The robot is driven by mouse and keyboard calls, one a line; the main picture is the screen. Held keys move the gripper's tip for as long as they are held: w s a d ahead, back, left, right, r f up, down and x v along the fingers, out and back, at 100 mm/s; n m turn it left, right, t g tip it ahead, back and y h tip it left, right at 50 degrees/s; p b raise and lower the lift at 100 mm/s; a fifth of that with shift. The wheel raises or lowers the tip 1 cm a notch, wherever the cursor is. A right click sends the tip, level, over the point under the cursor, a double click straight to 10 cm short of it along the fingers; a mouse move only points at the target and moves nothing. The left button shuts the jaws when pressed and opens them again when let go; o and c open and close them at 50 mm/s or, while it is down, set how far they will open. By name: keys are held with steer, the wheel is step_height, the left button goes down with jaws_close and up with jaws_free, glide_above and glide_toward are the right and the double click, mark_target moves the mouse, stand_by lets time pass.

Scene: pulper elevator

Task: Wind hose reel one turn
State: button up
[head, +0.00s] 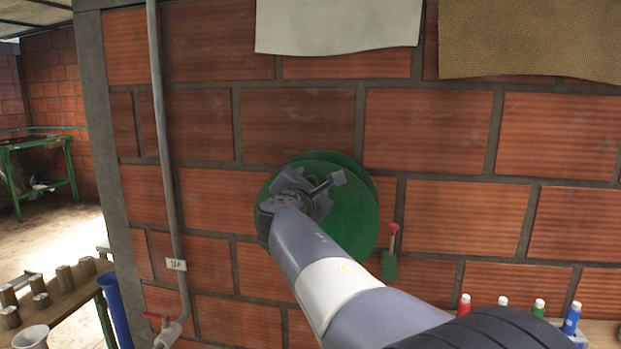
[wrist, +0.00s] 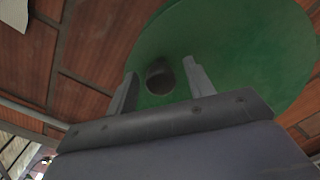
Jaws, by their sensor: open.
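The hose reel (head: 352,215) is a green round disc mounted on the brick wall, with a second disc edge showing behind it in the head view. My arm and gripper cover its left and middle part there. In the wrist view the green disc (wrist: 235,50) fills the upper right. A dark, round, stubby handle (wrist: 160,77) stands out from the disc. My gripper (wrist: 160,85) is open, with one finger on each side of this handle. A gap shows between the handle and both fingers. In the head view my gripper (head: 305,190) is in front of the disc and hides the handle.
A green bracket with a red-topped lever (head: 391,255) is right of the reel. A grey pipe (head: 165,150) with a red valve handle (head: 155,317) runs down the left. Colored bottles (head: 538,309) stand at lower right.

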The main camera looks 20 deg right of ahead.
steer(key=shift+w+d, duration=0.2)
steer(key=shift+w, duration=0.1)
jaws_close()
stand_by(0.5)
